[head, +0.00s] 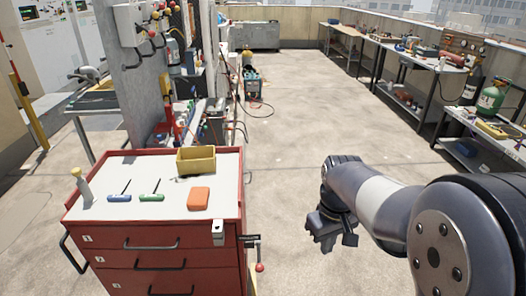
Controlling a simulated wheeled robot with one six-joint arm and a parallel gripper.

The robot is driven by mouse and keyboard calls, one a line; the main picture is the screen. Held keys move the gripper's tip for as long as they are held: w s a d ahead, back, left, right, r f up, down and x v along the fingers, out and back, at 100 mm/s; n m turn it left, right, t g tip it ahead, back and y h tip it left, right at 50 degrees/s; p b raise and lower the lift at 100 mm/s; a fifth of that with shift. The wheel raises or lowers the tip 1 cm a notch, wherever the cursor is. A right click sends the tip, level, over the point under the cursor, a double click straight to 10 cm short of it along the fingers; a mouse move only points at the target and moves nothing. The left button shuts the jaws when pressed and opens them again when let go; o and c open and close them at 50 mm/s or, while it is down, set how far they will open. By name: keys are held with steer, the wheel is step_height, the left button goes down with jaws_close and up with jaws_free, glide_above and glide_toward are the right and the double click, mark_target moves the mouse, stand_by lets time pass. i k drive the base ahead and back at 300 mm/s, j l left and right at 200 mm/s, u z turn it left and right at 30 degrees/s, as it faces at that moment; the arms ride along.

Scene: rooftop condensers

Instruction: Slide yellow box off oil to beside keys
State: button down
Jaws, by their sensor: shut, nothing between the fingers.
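A yellow open-topped box (196,160) stands at the back right of the red cabinet's pale top (150,175). A small greyish item lies at its front left corner, too small to tell whether it is keys. No oil can be made out; anything under the box is hidden. My gripper (328,243) hangs to the right of the cabinet, over the floor and well apart from the box. It is shut and empty.
An orange block (199,198) lies in front of the box. Blue (119,198) and green (151,198) screwdrivers lie left of it. A yellow-capped bottle (82,186) stands at the left edge. A lever with a red knob (259,267) juts from the cabinet's right side.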

mark_target(197, 160)
steer(key=i+l+z, duration=0.9)
steer(key=i+u, duration=0.4)
steer(key=i+l+u, duration=0.15)
steer(key=i+u, duration=0.25)
steer(key=i+j+u, duration=0.1)
steer(key=u, duration=0.35)
steer(key=i+u, duration=0.3)
steer(key=u, duration=0.2)
steer(key=i+u, duration=0.2)
steer(key=u, duration=0.25)
steer(key=i+l+u, duration=0.1)
steer(key=u, duration=0.35)
steer(key=i+u, duration=0.55)
